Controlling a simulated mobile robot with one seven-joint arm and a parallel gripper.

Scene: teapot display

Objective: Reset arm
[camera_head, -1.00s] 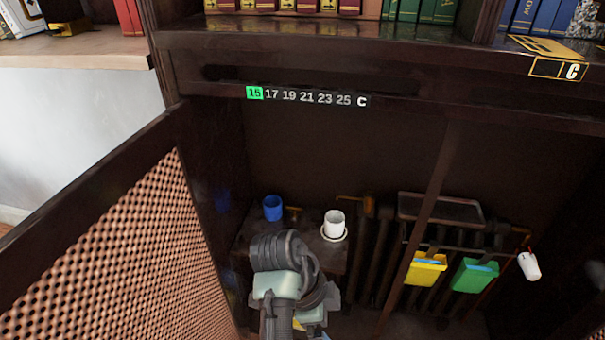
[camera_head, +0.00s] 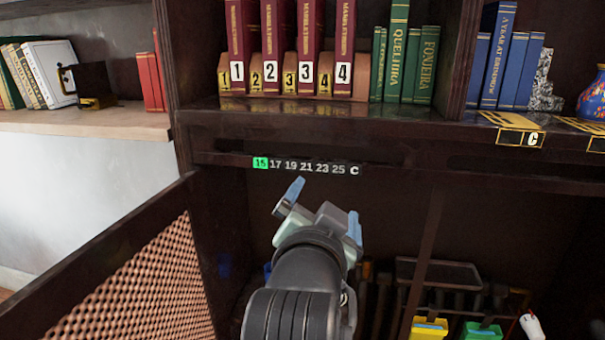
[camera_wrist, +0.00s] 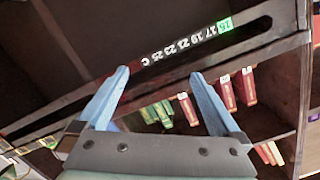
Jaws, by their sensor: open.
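My gripper (camera_head: 322,205) is raised in front of the open lower cabinet, just below the number strip (camera_head: 305,166) on the cabinet's front rail. Its two blue fingers stand apart with nothing between them. In the wrist view my gripper (camera_wrist: 160,88) also shows open and empty, with the number strip (camera_wrist: 185,46) beyond the fingertips. The strip's 15 is lit green. My arm hides most of the cabinet's left inside.
A lattice door (camera_head: 150,290) stands open at the left. Red books (camera_head: 310,45) and green books (camera_head: 400,50) fill the shelf above. A yellow container (camera_head: 428,327) and a green container (camera_head: 482,330) hang inside the cabinet at the lower right.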

